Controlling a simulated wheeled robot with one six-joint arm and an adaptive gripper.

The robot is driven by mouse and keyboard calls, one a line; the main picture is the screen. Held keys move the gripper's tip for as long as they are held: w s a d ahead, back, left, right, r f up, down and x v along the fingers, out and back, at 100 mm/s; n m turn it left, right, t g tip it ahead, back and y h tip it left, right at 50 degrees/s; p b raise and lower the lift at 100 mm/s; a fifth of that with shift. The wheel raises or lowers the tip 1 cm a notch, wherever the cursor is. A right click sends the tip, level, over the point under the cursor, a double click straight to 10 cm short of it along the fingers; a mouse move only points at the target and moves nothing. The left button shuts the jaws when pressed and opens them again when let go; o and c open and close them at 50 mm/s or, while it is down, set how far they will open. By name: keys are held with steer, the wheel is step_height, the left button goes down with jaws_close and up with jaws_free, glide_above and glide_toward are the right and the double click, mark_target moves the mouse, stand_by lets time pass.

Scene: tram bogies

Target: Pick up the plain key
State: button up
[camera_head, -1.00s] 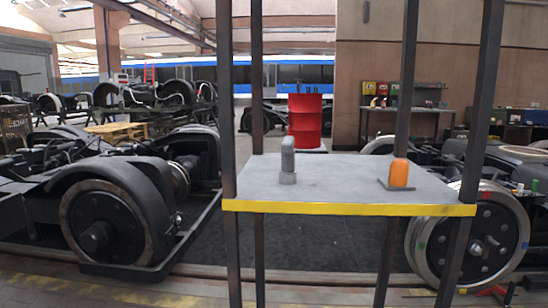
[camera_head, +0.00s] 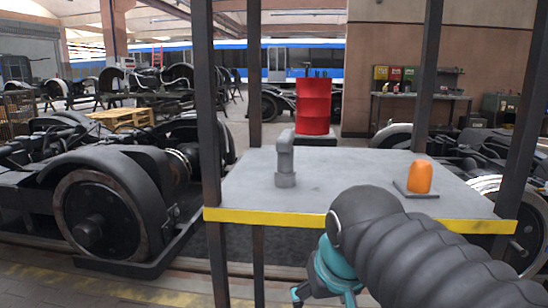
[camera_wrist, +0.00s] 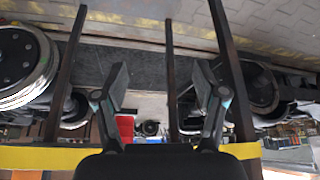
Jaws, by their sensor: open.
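A grey upright key-like piece (camera_head: 285,160) with a bent top and a round foot stands on the left of the grey shelf (camera_head: 340,185). An orange rounded piece (camera_head: 419,177) stands on a dark flat plate at the right of the shelf. I cannot tell from its look alone which is the plain key. My gripper (camera_head: 325,290) is low in front of the shelf's yellow edge, below its top and partly cut off by the frame. In the wrist view my gripper (camera_wrist: 162,80) has its fingers wide apart with nothing between them. Neither piece shows clearly there.
Dark posts (camera_head: 208,130) rise at the shelf's corners. A yellow strip (camera_head: 270,219) runs along its front edge. A red drum (camera_head: 313,105) stands farther back. The shelf top between the two pieces is clear.

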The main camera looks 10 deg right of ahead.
steer(key=w+r+m, duration=0.1)
steer(key=w+r, duration=0.6)
steer(key=r, duration=0.3)
steer(key=w+r, duration=0.6)
steer(key=r, duration=0.4)
steer(key=m+g+h+p, duration=0.1)
steer(key=m+p, duration=0.1)
glide_toward(285, 134)
step_height(285, 134, down, 2)
steer(key=shift+d+f, duration=0.1)
steer(key=shift+f, duration=0.1)
steer(key=shift+w+r+m, duration=0.3)
steer(key=shift+w+r, duration=0.1)
steer(key=shift+w, duration=0.05)
steer(key=shift+x, duration=4.05)
steer(key=shift+s+x, duration=0.15)
steer(key=shift+x, duration=0.8)
steer(key=shift+s+x, duration=0.2)
steer(key=shift+x, duration=0.7)
steer(key=shift+s+x, duration=0.15)
steer(key=shift+x, duration=0.8)
steer(key=shift+f, duration=0.15)
jaws_close()
